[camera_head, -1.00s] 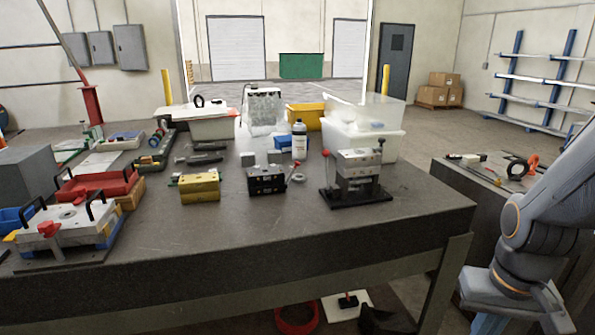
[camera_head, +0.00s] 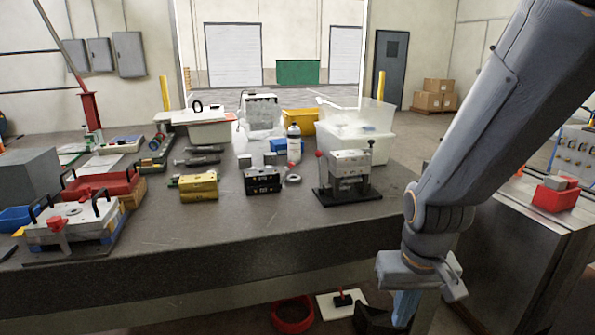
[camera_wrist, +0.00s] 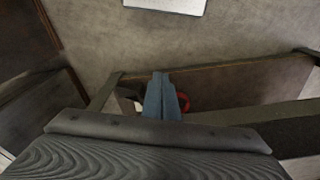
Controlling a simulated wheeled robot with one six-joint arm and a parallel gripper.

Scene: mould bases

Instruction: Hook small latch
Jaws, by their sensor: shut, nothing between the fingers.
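A small mould base (camera_head: 349,163) with light plates stands on a black base plate near the table's right end. It has a red-knobbed part on its left and a dark post on its right. A larger mould base (camera_head: 75,222) with black handles and a red part sits at the table's front left. No small latch can be made out clearly on either. My gripper (camera_head: 404,310) hangs in front of the table's right end, below the tabletop, away from both mould bases. Its blue fingers (camera_wrist: 162,98) are shut and empty in the wrist view, pointing over the floor.
A yellow block (camera_head: 199,187) and a black block (camera_head: 262,181) stand mid-table. Clear bins (camera_head: 357,130) stand behind. A steel cabinet (camera_head: 515,230) with a red box (camera_head: 554,195) is at right. A red ring (camera_head: 293,314) lies below. The table's front strip is clear.

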